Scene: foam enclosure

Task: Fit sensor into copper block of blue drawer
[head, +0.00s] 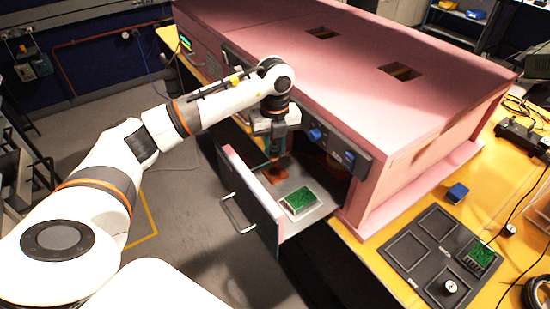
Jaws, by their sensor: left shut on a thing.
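The open drawer (262,208) sticks out of the pink foam enclosure. Its front looks dark grey with a pale handle (236,213). The orange-brown copper block (276,174) sits inside, toward the left of the drawer floor. My left gripper (277,154) points down right over the block, shut on the sensor. The sensor is small and mostly hidden between the fingers; whether it touches the block I cannot tell. My right gripper is not in view.
A green circuit board (300,202) lies in the drawer beside the block. The pink enclosure (330,60) overhangs the drawer's back, with blue knobs (316,134) close to my gripper. A dark tray (408,252) with a second board (481,256) stands on the yellow table.

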